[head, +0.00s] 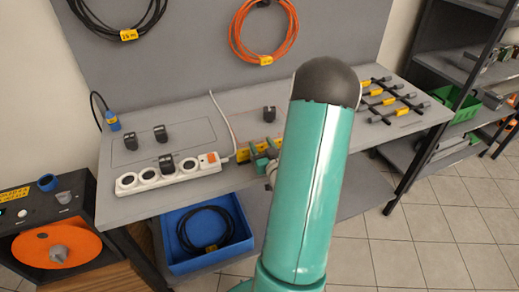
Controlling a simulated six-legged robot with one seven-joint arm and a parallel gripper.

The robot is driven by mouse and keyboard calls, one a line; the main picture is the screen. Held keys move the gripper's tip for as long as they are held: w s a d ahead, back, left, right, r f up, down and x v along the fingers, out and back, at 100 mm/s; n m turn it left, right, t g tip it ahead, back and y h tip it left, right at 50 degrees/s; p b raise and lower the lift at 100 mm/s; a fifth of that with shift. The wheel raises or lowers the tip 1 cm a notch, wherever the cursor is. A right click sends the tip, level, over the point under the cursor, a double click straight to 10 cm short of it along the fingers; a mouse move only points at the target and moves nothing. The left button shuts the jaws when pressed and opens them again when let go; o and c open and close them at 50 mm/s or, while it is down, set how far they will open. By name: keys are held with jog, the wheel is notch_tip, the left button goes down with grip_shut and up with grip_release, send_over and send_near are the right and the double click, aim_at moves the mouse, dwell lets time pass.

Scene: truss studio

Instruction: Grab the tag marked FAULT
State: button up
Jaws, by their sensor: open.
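No tag in view can be read as FAULT. A small yellow piece (243,155) lies on the workbench (240,190), right of the white power strip, and more yellow shows just beyond it, partly hidden by my teal arm. My gripper (266,158) shows only in part at the left edge of my arm, as small dark green finger-like parts beside the yellow pieces. Its fingers look apart, with nothing clearly between them. Whether it touches the yellow pieces cannot be told.
A white power strip (168,175) with black plugs is at the bench front. Another black plug (269,114) stands farther back. Black bars (393,99) with yellow bands lie at right. A blue tray (206,235) sits below. Cable coils (262,30) hang behind; shelves (455,70) stand right.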

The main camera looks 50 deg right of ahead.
jog(key=shift+w+d, duration=0.1)
jog(key=shift+w, duration=0.2)
jog(key=shift+s, duration=0.15)
jog(key=c, duration=0.6)
jog(key=shift+r, duration=0.15)
